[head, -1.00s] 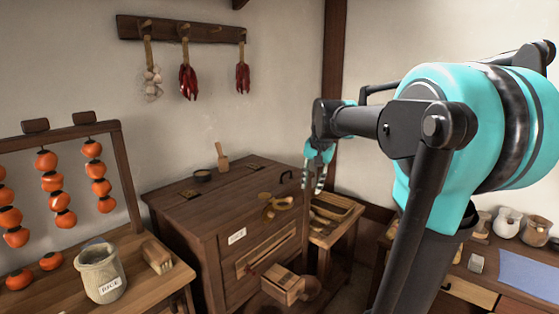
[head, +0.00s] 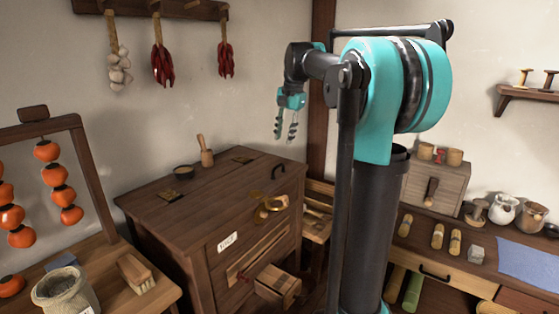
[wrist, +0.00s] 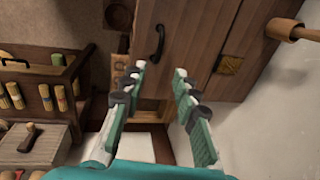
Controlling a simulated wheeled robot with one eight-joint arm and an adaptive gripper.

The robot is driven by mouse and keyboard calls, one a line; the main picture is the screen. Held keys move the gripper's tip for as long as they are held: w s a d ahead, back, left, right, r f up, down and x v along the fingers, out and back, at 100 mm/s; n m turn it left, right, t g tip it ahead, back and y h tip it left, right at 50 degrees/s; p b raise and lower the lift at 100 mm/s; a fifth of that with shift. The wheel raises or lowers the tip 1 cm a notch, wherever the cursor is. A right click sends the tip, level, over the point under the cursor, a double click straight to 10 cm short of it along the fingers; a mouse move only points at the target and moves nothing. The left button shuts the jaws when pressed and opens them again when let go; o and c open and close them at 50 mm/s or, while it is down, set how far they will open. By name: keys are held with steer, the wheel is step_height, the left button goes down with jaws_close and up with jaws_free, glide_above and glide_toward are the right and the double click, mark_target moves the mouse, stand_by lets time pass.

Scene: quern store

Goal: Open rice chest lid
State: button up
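The rice chest (head: 215,215) is a dark brown wooden chest with a paper label on its front. Its flat lid (head: 235,180) lies shut, with metal hinge plates on top.
A brass-coloured scoop or latch (head: 268,206) is at the front edge. A wooden box (head: 277,285) juts out below. A persimmon rack (head: 90,170) stands left, a counter (head: 450,262) right.

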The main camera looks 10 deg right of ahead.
mark_target(280, 166)
steer(key=f, duration=0.3)
steer(key=w+a+f, duration=0.1)
steer(key=f, duration=0.6)
steer(key=shift+w+a, duration=0.15)
steer(key=shift+c, duration=0.6)
jaws_close()
